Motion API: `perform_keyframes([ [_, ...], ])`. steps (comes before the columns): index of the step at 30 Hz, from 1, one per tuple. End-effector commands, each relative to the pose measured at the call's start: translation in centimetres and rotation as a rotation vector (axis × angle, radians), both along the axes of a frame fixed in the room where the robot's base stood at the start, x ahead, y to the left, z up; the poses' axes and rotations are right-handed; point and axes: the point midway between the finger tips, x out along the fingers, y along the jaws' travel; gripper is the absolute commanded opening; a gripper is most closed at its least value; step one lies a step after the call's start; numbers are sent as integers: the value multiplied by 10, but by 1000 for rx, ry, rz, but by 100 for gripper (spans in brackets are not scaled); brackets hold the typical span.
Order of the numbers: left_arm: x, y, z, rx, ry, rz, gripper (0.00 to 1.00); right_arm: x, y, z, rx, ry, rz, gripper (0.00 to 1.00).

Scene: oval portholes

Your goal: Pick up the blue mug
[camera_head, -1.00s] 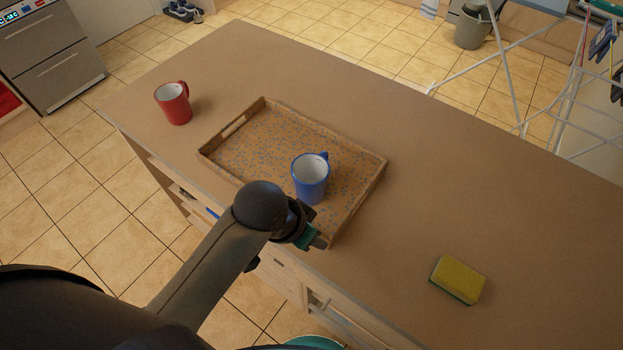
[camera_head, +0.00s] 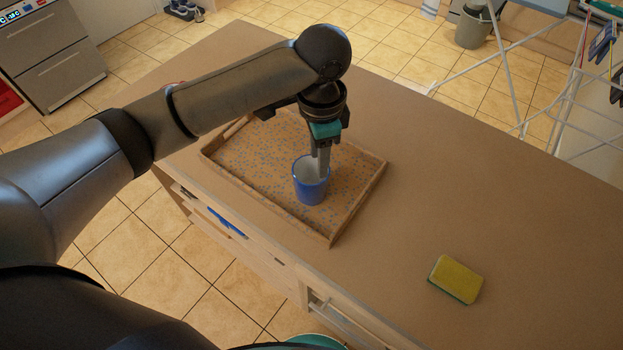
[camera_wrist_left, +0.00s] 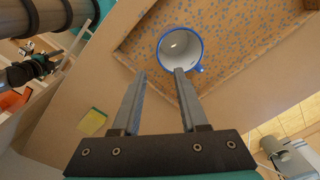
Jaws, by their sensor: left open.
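The blue mug (camera_head: 310,184) stands upright on the wooden tray (camera_head: 368,200) with its blue-speckled floor. In the left wrist view the mug (camera_wrist_left: 161,62) shows its white inside, with its handle at the lower right. My left gripper (camera_head: 322,170) points down over the mug, its fingers overlapping the mug's far rim and handle side in the head view. In the left wrist view its fingers (camera_wrist_left: 160,72) are apart with nothing between the tips, the right tip close to the handle. A dark part with teal at the left of that view may be my right gripper (camera_wrist_left: 45,64); its fingers are unclear.
A yellow sponge (camera_head: 456,279) lies on the counter (camera_head: 440,180) to the right of the tray. The red mug is almost wholly hidden behind my left arm. The tray has raised walls. The counter right of the tray is mostly clear.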

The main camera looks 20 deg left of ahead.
Motion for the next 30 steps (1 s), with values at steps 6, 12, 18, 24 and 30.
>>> perform_keyframes([
  [6, 1, 5, -18, 16, 9, -1, 43, 0, 0, -3, 0, -1, 0, 41],
  [12, 3, 5, -61, 14, 7, 0, 43, 0, 0, -9, 0, -1, 1, 41],
  [18, 5, 5, -91, 12, 4, -1, 43, 1, 0, -13, 0, -1, 1, 41],
  [24, 4, 6, -103, 11, 4, -3, 43, 1, 1, -14, 1, -1, 2, 41],
  [30, -1, 7, -134, 14, 5, -1, 43, 1, 1, -17, 1, -1, 2, 41],
])
